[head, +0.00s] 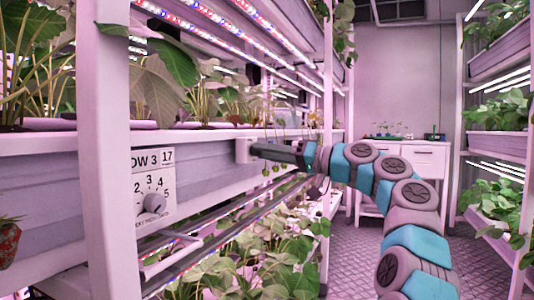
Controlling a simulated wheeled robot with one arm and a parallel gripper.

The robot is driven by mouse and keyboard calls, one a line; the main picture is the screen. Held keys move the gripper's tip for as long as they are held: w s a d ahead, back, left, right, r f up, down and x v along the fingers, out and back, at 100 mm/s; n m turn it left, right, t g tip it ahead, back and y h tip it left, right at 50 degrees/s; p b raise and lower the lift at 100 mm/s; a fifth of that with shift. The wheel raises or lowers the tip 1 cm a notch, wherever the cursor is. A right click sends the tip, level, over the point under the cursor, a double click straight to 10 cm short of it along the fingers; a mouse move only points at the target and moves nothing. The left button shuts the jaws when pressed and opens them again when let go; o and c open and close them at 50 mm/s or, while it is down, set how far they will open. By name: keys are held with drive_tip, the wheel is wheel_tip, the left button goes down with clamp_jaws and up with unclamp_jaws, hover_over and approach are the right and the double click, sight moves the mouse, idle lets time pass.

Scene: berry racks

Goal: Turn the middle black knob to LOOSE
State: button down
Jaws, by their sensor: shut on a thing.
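My gripper (262,151) reaches in from the right, at the end of my blue and grey arm. Its dark tip meets a small pale block (242,150) on the front rail of the left rack. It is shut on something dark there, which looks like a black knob. The knob and fingers merge at this size, so the knob's outline and turn cannot be read. No LOOSE marking is legible, and I cannot make out other black knobs.
Leafy plants fill the left rack. A right rack (497,145) and a white cabinet (420,162) border the aisle. The patterned floor (347,250) is clear.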

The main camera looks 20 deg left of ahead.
drive_tip(key=shift+f, duration=0.1)
drive_tip(key=c, duration=0.6)
unclamp_jaws()
drive_tip(key=shift+o, duration=0.2)
drive_tip(key=d, duration=0.7)
drive_tip(key=shift+s+d+f+b, duration=0.25)
drive_tip(key=shift+d+f+b, duration=0.1)
drive_tip(key=shift+b, duration=0.1)
